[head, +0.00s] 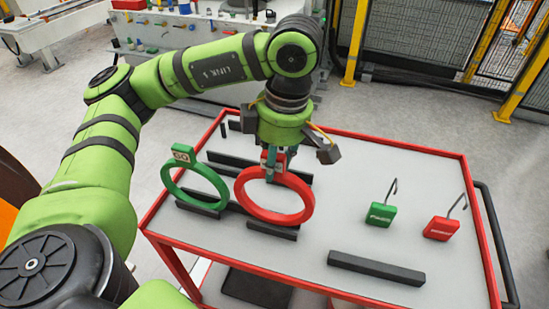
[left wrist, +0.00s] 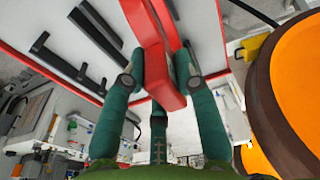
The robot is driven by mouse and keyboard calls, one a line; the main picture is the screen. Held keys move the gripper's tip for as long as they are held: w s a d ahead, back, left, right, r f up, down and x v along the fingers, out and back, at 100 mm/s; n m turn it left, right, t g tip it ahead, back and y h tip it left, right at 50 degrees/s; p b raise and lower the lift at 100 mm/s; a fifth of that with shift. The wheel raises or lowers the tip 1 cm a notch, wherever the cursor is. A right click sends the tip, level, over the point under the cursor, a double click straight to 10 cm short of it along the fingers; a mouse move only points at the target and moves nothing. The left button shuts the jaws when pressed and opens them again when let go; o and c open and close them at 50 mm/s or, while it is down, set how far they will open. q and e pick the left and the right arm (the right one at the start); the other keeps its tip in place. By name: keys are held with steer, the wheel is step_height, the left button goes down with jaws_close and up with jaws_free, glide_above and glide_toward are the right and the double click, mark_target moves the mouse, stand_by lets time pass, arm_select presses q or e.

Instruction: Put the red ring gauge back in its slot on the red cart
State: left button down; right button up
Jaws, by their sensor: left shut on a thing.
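The red ring gauge (head: 308,200) is upright over the left part of the red cart (head: 462,168). My left gripper (head: 274,158) comes down from above and is shut on the tab at the top of the ring. In the left wrist view, the red tab (left wrist: 164,85) sits between the fingers of my left gripper (left wrist: 159,78). The ring's lower edge is close to a dark slotted bar (head: 272,230); I cannot tell whether it is seated there or just above. My right gripper is not in view.
A green ring gauge (head: 188,196) stands just left of the red one. A green block (head: 381,215) and a red block (head: 440,229), both with hooks, sit at the right. A dark bar (head: 376,268) lies near the front. The cart top between them is clear.

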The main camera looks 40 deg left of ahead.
arm_select(q)
steer(key=shift+f+b, duration=1.4)
steer(key=shift+f, duration=0.25)
steer(key=c, duration=0.9)
jaws_free()
steer(key=shift+o, duration=0.2)
steer(key=shift+r, duration=0.1)
steer(key=r, duration=0.4)
steer(key=d+r, duration=0.1)
steer(key=r, duration=0.7)
steer(key=shift+w+d, duration=0.2)
steer(key=shift+d, duration=0.05)
